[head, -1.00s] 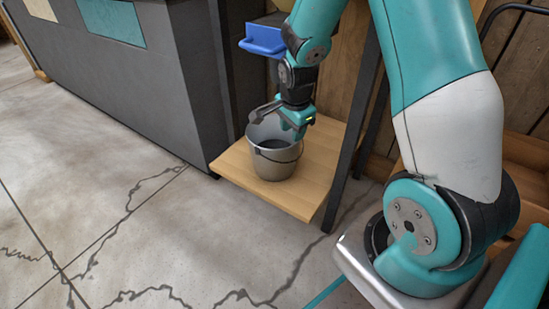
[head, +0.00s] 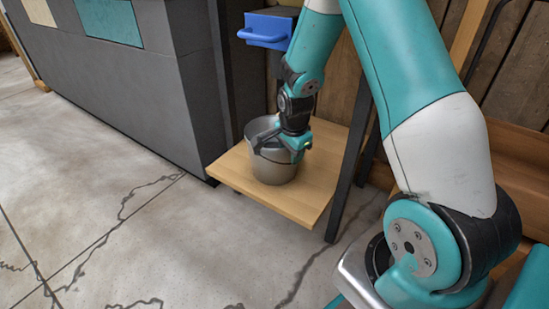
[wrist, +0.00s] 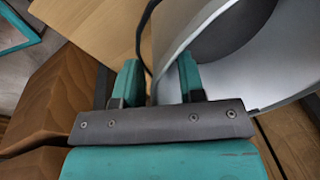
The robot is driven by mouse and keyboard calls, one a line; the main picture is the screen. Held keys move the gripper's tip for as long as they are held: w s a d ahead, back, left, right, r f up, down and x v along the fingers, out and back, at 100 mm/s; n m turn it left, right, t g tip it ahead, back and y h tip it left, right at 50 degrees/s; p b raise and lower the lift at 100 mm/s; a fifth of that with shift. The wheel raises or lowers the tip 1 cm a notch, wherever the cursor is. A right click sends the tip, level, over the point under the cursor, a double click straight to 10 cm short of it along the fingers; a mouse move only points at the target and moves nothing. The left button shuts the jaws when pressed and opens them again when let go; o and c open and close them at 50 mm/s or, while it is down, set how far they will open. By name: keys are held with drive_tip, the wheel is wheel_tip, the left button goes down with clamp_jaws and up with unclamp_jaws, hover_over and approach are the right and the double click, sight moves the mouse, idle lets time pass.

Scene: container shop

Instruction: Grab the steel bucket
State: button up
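The steel bucket (head: 273,172) is a grey metal pail standing upright on a light wooden shelf (head: 310,196). My gripper (head: 276,143) is at the bucket's rim, reaching down from above, and hides part of its top. In the wrist view the bucket (wrist: 215,62) fills the upper right, with its wall between my two fingers (wrist: 160,78). One finger is inside the bucket and the other outside. The fingers are apart, with gaps showing beside the wall. The dark wire handle (wrist: 147,35) runs close to the outer finger.
A dark grey counter (head: 140,85) stands left of the shelf. A dark post (head: 352,150) rises at the shelf's right front. A blue bin (head: 265,30) is above and behind the bucket. The concrete floor (head: 120,240) in front is clear.

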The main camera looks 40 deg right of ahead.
clamp_jaws()
drive_tip(key=shift+w+r, duration=0.1)
drive_tip(key=shift+r, duration=0.05)
idle(1.1)
